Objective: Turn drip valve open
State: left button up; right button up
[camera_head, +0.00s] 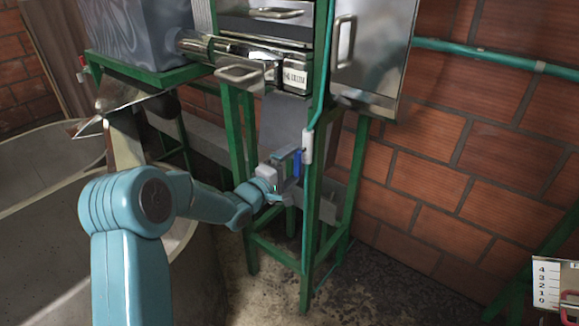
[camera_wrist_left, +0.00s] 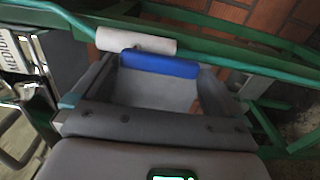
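My left gripper (camera_head: 287,158) is at the valve. In the left wrist view its two fingers (camera_wrist_left: 158,85) are spread wide, one toward each end of the blue handle. I cannot tell whether they touch it. My right gripper is not in view.
The green frame (camera_head: 357,170) carries metal machine housings (camera_head: 372,50) above the valve. A concrete basin (camera_head: 40,170) stands at the left. A brick wall (camera_head: 440,180) is behind. A numbered scale (camera_head: 546,284) is at the lower right. The floor (camera_head: 375,290) in front is bare.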

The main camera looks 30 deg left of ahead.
pick_arm(q)
jog(key=s+a+b, duration=0.1)
jog(key=s, duration=1.5)
jog(key=shift+s+a+b, duration=0.15)
jog(key=shift+b, duration=0.2)
jog(key=w+d+f+g+h+p, duration=0.1)
jog(key=w+d+f+g+h, duration=0.1)
jog(key=d+f, duration=0.35)
jog(key=w+d+f+g+h+p, duration=0.1)
jog(key=w+d+f+h, duration=0.15)
jog(key=d, duration=0.65)
jog(key=s+d+f+m+g+p, duration=0.1)
jog(key=s+d+f+m+g, duration=0.3)
jog(key=d+f, duration=0.6)
jog(key=s+d+f+m+g+y, duration=0.1)
jog(key=s+f+m+g, duration=0.4)
jog(key=s, duration=0.4)
jog(key=s+d+f+m+g+y, duration=0.1)
jog(key=s+f+m+g, duration=0.4)
jog(key=s+f, duration=0.3)
jog(key=shift+s+d+f+m+g+p, duration=0.2)
jog(key=shift+s+f+m+g+p, duration=0.15)
jog(key=shift+s+m, duration=0.4)
